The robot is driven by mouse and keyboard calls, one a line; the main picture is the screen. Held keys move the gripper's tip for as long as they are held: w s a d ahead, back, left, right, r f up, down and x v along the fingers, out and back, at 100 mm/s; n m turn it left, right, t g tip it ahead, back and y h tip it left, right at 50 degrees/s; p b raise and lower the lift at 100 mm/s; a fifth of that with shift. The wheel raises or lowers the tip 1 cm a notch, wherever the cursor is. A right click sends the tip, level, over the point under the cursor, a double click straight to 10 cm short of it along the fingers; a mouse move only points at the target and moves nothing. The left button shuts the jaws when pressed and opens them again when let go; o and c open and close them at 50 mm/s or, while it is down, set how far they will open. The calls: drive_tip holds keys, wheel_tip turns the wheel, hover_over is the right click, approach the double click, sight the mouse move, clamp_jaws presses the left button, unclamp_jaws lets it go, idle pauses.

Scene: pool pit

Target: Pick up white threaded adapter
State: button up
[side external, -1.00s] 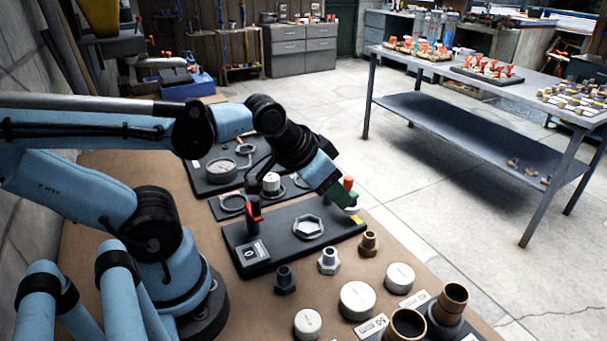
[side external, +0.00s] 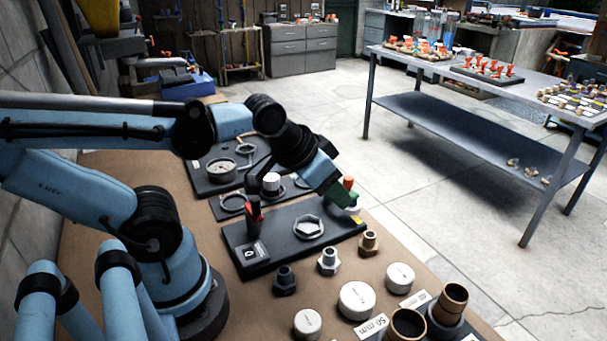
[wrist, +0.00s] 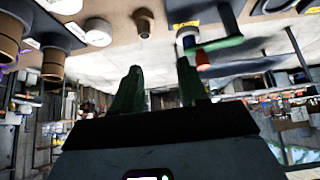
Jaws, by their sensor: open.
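The white threaded adapter (side external: 328,262), pale with a hexagonal base, stands upright on the brown bench in the side external view. It is between a dark grey adapter (side external: 284,280) and a brass-coloured adapter (side external: 369,243). My gripper (side external: 344,200) is above the far right end of the black board, behind and above the adapter and apart from it. In the wrist view my gripper (wrist: 158,82) shows two green fingers, spread with nothing between them. I cannot pick out the white adapter for certain in the wrist view.
A black board (side external: 285,225) with a red-handled valve and hex ring lies behind the adapters. An orange-topped part (side external: 348,183) is close to my gripper. White caps (side external: 357,300) and a brown pipe fitting (side external: 405,324) stand in front. Bare bench surrounds the adapters.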

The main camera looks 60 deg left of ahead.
sight(330, 252)
drive_tip(key=o, duration=0.6)
drive_tip(key=shift+s+d+f+n+g, duration=0.2)
drive_tip(key=shift+d+f+n+g, duration=0.35)
drive_tip(key=shift+f+n+g, duration=1)
drive_tip(key=shift+s+d+f+n+g, duration=0.15)
drive_tip(key=shift+d+f+n+g, duration=0.65)
drive_tip(key=shift+n, duration=1.1)
drive_tip(key=shift+s+d+f+n+g, duration=0.2)
drive_tip(key=shift+d+f+n+g, duration=0.15)
drive_tip(key=shift+f+n+g, duration=1.15)
drive_tip(key=shift+n+t, duration=0.25)
drive_tip(key=shift+s+a+f, duration=0.1)
drive_tip(key=shift+a+f, duration=0.05)
drive_tip(key=shift+f, duration=1.35)
drive_tip(key=shift+s+a+f, duration=0.1)
drive_tip(key=shift+a+f, duration=0.05)
drive_tip(key=shift+f, duration=1.3)
